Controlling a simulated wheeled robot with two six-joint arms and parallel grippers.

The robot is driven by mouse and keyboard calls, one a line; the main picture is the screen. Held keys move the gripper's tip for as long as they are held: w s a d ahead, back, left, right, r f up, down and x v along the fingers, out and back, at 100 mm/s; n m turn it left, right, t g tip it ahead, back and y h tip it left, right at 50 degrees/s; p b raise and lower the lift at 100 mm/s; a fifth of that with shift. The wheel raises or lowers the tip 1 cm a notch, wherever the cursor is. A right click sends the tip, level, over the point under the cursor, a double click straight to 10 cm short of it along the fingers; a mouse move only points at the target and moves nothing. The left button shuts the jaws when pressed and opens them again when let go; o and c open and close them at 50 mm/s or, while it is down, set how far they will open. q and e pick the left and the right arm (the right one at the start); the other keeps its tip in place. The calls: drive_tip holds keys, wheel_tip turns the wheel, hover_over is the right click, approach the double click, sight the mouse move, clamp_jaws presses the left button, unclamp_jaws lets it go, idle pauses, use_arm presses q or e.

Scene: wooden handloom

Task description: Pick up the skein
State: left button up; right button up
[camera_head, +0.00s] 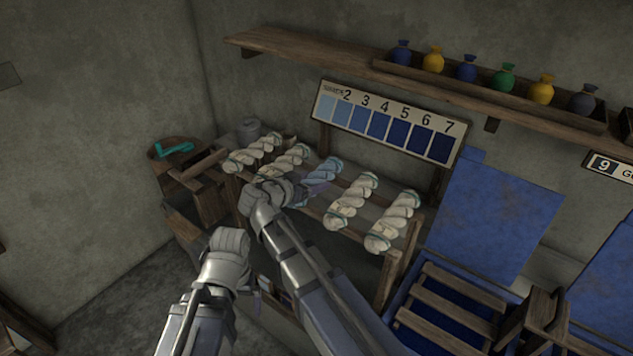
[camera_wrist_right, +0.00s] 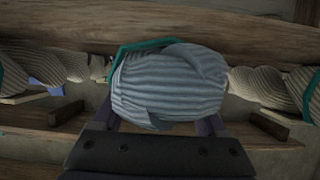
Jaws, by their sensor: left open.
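Several twisted skeins lie side by side on a wooden rack; most are cream, and one is pale blue (camera_head: 324,172). My right gripper (camera_head: 298,192) is at the blue skein, over the front of the rack. In the right wrist view a bluish-grey striped skein (camera_wrist_right: 168,82) with a teal tie fills the space between the dark fingers of my right gripper (camera_wrist_right: 160,122). Whether the fingers press on it cannot be told. My left gripper (camera_head: 230,240) is open and empty, in front of the rack and apart from the skeins.
A numbered blue shade board (camera_head: 385,122) stands behind the rack. A shelf (camera_head: 310,52) with several small coloured pouches runs above. A basket with a teal item (camera_head: 175,149) is at the left. Blue cloth (camera_head: 495,220) and a slatted wooden frame (camera_head: 450,308) are at the right.

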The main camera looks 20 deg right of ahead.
sight(312, 179)
drive_tip(key=c, duration=1)
drive_tip(key=shift+r, duration=0.2)
drive_tip(key=shift+c, duration=0.2)
wheel_tip(312, 179, up, 10)
drive_tip(key=p, duration=1)
drive_tip(key=shift+f, duration=0.1)
